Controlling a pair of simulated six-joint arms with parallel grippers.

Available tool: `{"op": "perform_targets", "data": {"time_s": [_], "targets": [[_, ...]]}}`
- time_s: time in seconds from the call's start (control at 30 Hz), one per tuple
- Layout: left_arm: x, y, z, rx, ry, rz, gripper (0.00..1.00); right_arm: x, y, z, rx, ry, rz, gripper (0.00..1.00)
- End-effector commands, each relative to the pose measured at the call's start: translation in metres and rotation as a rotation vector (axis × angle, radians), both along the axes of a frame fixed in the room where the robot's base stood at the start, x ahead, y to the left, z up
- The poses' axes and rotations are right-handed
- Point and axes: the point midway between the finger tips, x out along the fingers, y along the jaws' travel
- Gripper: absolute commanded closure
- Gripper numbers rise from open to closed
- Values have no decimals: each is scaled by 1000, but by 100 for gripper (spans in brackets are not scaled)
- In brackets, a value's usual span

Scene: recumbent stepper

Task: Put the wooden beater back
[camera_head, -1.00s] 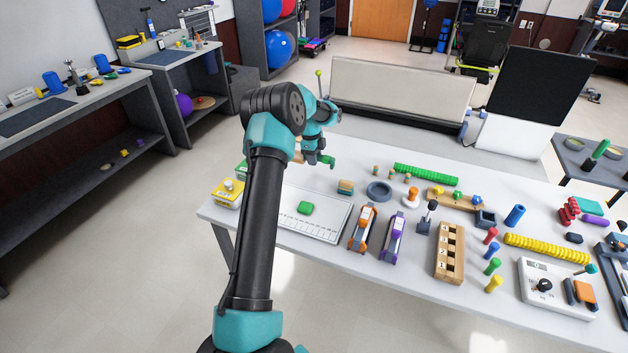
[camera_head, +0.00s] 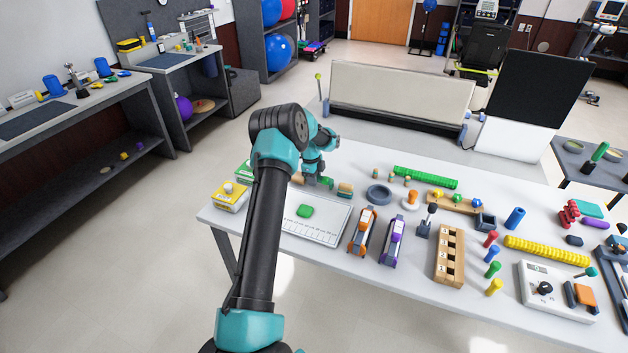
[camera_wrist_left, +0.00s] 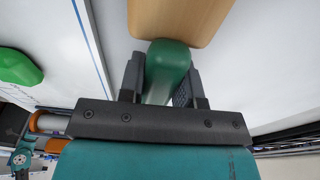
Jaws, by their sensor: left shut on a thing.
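My left gripper (camera_head: 313,180) is shut on the green handle of the wooden beater (camera_head: 326,182), over the back left of the white table. In the left wrist view, the gripper (camera_wrist_left: 163,85) has one finger on each side of the green handle. The beater's pale wooden part (camera_wrist_left: 178,18) extends beyond the fingertips and is cut off by the frame's top edge. In the head view, much of the beater is hidden by the gripper. I cannot tell whether it touches the table. My right gripper is not in view.
A white ruled board (camera_head: 325,232) with a green lump (camera_head: 305,211) lies just in front of the gripper. A small layered block (camera_head: 345,190) and a grey ring (camera_head: 379,194) stand to the right. A yellow box (camera_head: 230,196) is at the left edge. Several training items crowd the right side.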

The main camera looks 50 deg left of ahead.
Motion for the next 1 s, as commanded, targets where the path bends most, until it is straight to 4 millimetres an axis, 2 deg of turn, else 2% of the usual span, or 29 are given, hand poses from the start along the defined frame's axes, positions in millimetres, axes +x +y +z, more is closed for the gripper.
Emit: {"op": "perform_targets", "data": {"time_s": [0.47,0.5,0.73,1.0], "targets": [[0,0,-9,1,0,0,100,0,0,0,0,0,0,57],[0,1,-9,1,0,0,66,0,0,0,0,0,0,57],[0,1,-9,0,-1,0,44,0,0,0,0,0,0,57],[0,1,-8,1,0,0,43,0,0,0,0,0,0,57]]}}
